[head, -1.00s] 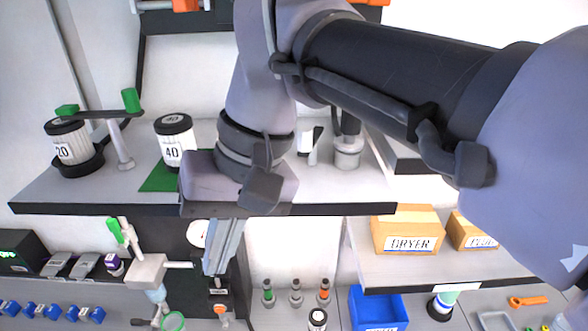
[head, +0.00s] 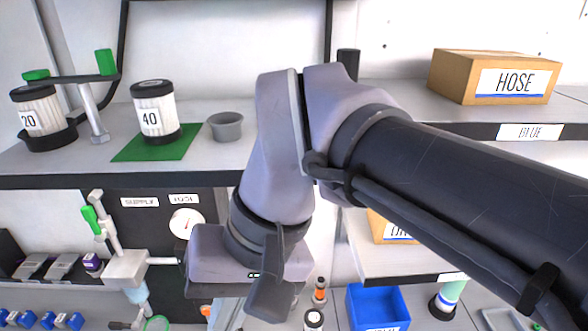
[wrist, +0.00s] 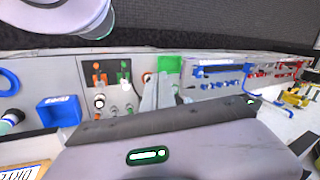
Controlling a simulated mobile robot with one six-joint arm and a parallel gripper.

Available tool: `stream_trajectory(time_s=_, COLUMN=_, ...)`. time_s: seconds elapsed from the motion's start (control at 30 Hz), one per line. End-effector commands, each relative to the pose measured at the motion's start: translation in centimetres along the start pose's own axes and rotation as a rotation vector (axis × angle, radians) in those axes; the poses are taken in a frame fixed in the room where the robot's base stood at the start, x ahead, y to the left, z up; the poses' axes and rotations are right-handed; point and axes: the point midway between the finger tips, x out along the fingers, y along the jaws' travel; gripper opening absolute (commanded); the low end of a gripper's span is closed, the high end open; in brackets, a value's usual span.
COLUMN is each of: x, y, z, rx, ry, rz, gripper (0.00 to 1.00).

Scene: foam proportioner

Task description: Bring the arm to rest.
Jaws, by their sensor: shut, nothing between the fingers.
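My arm (head: 430,170) reaches in from the right edge of the head view, with its elbow over the shelf and its wrist hanging below the shelf's front edge. In that view the wrist mostly hides the fingers. In the wrist view my gripper (wrist: 160,92) shows as pale grey fingers close together, with nothing held. It points toward the bench and its panel of orange and green fittings (wrist: 112,75).
On the shelf (head: 60,180) stand jars marked 20 (head: 38,118) and 40 (head: 155,110), and a grey cup (head: 226,126). A HOSE box (head: 490,77) stands at upper right. Below are a gauge (head: 186,222), a metal valve fitting (head: 126,266) and a blue bin (head: 377,308).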

Motion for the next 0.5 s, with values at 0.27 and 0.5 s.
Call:
stream_trajectory(time_s=0.27, x=5.8, y=6.2, z=0.3, rx=0.099, ry=0.123, rz=0.028, gripper=0.00)
stream_trajectory(time_s=0.5, x=19.3, y=21.6, z=2.4, rx=0.401, ry=0.467, rz=0.125, gripper=0.00)
